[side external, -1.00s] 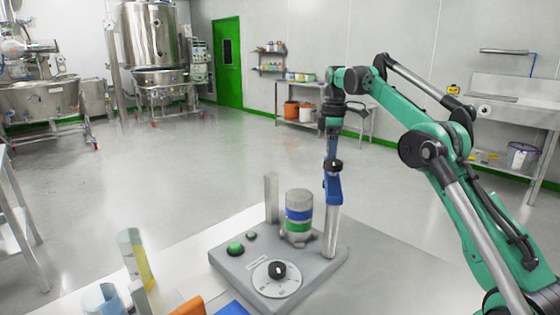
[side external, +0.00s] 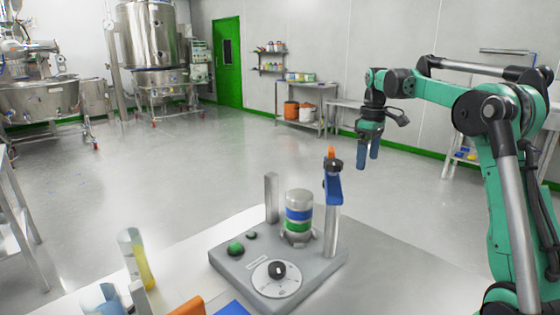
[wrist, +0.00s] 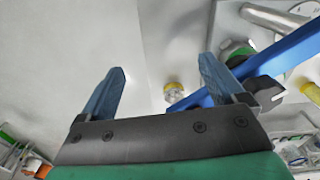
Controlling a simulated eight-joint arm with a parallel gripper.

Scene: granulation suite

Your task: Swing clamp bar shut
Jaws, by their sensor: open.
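The blue clamp bar (side external: 334,188) sits at the top of the right-hand metal post (side external: 332,225) and looks foreshortened in the side view. An orange tip (side external: 331,152) shows at its upper end. In the wrist view the blue bar (wrist: 285,58) runs diagonally across the right side, beyond my right finger. The banded canister (side external: 299,216) stands upright on the grey base (side external: 235,262), left of that post. My gripper (side external: 368,158) is open and empty, pointing down, right of the bar and apart from it in the side view. Its two blue fingers (wrist: 163,66) are spread in the wrist view.
A shorter metal post (side external: 272,198) stands at the left of the canister. The base carries a dial (side external: 277,278) and green buttons (side external: 236,248). A clear cylinder with yellow contents (side external: 136,258) stands at the left. The air right of the fixture is free.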

